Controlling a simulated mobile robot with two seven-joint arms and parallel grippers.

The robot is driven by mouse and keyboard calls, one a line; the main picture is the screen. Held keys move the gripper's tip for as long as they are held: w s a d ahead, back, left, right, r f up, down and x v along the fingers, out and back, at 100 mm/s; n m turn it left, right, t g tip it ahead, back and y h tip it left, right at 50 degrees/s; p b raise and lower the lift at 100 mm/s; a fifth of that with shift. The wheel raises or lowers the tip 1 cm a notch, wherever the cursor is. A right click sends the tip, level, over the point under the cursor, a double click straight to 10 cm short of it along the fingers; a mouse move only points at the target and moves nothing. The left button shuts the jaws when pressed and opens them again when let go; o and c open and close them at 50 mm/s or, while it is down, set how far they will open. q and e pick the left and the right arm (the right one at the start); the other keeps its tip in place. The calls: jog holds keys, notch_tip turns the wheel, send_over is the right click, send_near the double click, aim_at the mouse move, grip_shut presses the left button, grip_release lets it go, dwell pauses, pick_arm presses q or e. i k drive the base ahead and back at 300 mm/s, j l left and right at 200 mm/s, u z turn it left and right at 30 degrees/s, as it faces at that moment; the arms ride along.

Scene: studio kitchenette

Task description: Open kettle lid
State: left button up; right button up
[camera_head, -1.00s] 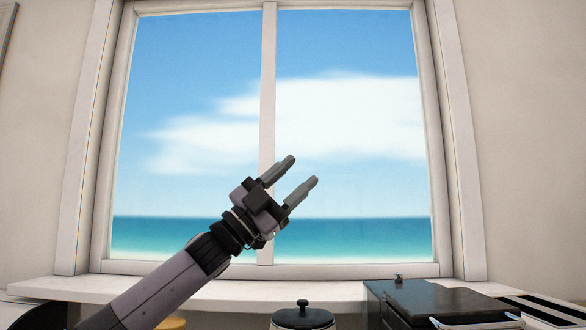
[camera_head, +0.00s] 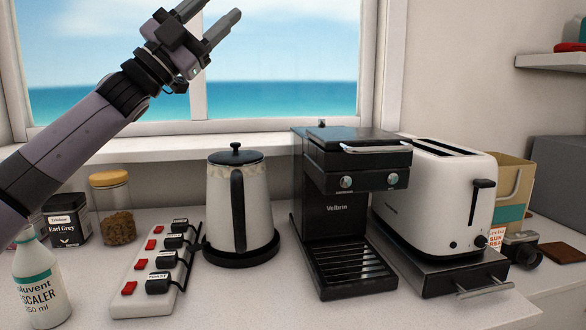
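The kettle (camera_head: 218,203) is light-coloured with a black handle facing me and stands upright on a black round base on the counter. Its black lid (camera_head: 236,155) with a small round knob sits shut on top. My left gripper (camera_head: 213,14) is raised high in front of the window, above and slightly left of the kettle. Its two fingers are apart with nothing between them. It does not touch the kettle. My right gripper is not in view.
A power strip (camera_head: 129,303) with several plugs lies left of the kettle. A black coffee machine (camera_head: 340,210) stands close on its right, then a white toaster (camera_head: 425,200). A descaler bottle (camera_head: 40,285), tea tin (camera_head: 66,220) and cork-lidded jar (camera_head: 117,228) are at left.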

aim_at(233, 157)
jog(key=k, duration=0.85)
